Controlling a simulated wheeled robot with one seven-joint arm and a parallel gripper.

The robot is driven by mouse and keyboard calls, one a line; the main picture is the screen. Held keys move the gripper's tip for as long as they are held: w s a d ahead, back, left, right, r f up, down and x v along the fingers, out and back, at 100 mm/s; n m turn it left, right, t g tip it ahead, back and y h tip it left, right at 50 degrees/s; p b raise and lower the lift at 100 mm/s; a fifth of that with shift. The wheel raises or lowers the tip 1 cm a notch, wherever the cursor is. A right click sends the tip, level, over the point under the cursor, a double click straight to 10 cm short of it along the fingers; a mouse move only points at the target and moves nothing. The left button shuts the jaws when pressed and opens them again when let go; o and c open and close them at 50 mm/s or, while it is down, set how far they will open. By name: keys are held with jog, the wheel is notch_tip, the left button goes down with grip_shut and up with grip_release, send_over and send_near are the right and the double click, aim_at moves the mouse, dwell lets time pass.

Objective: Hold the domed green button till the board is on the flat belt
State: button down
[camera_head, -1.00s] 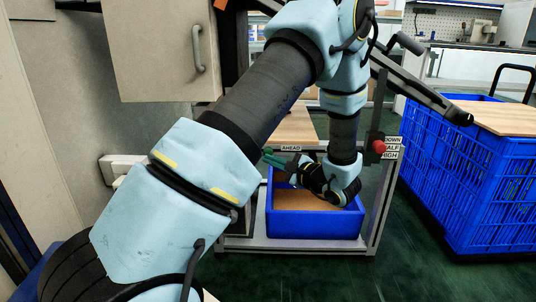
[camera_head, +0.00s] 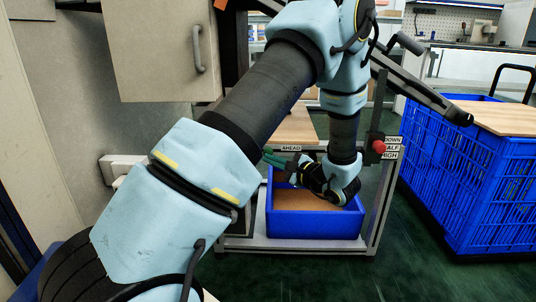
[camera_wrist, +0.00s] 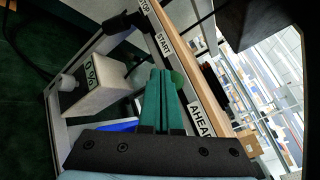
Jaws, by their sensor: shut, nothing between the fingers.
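The domed green button (camera_wrist: 178,78) shows in the wrist view just beside and partly behind my fingertips, on the rail between the START and AHEAD labels. My gripper (camera_wrist: 161,73) is shut and empty, its teal fingers pointing at the rail. I cannot tell whether the fingertips press the button or only sit close to it. In the head view my gripper (camera_head: 268,157) reaches the rail left of the AHEAD label (camera_head: 291,148), and the button is not discernible there. I cannot make out the board or the flat belt with certainty.
A blue bin (camera_head: 315,226) stands on the frame's lower shelf under my wrist. A red knob (camera_head: 379,146) sits by the DOWN, HALF and HIGH labels. A large blue crate (camera_head: 478,190) is at right. A white box marked 0 % (camera_wrist: 98,88) is left in the wrist view.

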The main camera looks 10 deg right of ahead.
jog(key=shift+w, duration=0.25)
jog(key=shift+w+d, duration=0.15)
jog(key=shift+w, duration=0.3)
dwell(2.0)
jog(key=shift+s, duration=0.1)
dwell(1.9)
jog(key=shift+s, duration=0.75)
jog(key=shift+s, duration=0.1)
jog(key=s, duration=0.2)
jog(key=s+a, duration=0.1)
jog(key=s, duration=0.1)
jog(key=shift+s+a+p, duration=0.15)
jog(key=shift+s+p, duration=0.15)
jog(key=shift+s, duration=0.05)
